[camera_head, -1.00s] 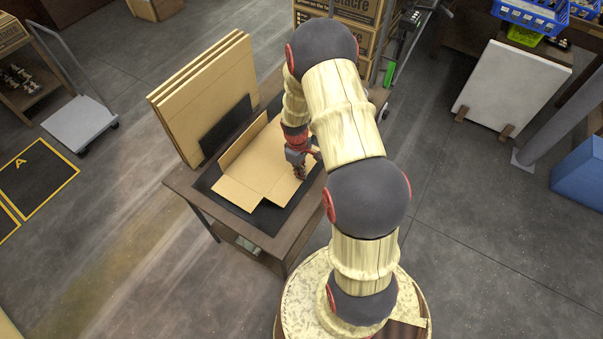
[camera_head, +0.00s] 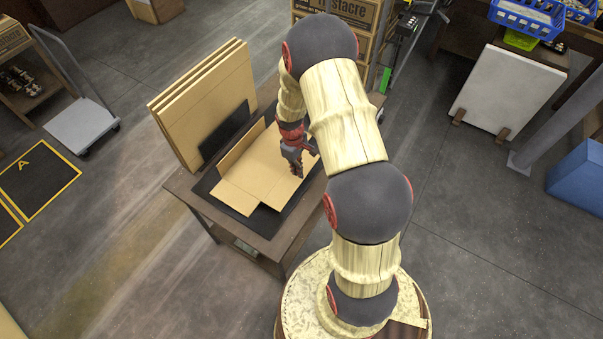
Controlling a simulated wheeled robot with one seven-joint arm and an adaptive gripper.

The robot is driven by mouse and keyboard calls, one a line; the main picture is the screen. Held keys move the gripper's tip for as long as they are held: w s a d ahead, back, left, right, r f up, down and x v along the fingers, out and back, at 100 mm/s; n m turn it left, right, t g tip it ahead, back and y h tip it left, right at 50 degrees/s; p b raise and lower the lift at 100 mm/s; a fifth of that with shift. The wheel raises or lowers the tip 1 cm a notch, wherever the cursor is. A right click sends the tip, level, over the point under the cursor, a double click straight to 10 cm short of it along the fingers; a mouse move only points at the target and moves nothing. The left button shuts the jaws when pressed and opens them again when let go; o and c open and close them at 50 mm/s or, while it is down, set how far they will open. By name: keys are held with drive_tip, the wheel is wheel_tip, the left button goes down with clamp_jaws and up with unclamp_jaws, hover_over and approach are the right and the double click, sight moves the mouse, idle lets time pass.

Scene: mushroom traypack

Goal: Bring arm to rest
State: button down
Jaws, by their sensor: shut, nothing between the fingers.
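My arm bends up from my base and over to the table (camera_head: 180,183) at the left. My gripper (camera_head: 298,174) is shut and empty. It hangs pointing down over the right part of the open cardboard tray (camera_head: 240,198). It appears a little above the cardboard. The tray lies on a black mat (camera_head: 203,190) on the table. My arm hides the right side of the tray and table.
Flat cardboard sheets (camera_head: 205,105) stand upright at the table's back left. A cart (camera_head: 80,125) stands on the floor at far left. Stacked boxes (camera_head: 365,12) are behind the arm. A white panel (camera_head: 505,90) and a blue box (camera_head: 578,175) are at right. Floor between is clear.

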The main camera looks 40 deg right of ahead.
wheel_tip(320, 180, up, 9)
idle(0.3)
drive_tip(key=shift+r, duration=0.1)
drive_tip(key=s+a+r+m+t+b, duration=0.3)
drive_tip(key=s+a+r+t+b, duration=0.3)
drive_tip(key=s+a+r, duration=1.1)
drive_tip(key=a+r+b, duration=0.3)
drive_tip(key=r+b, duration=0.1)
drive_tip(key=r, duration=0.1)
drive_tip(key=shift+s+a+m+t, duration=0.15)
drive_tip(key=shift+s+m+t, duration=0.25)
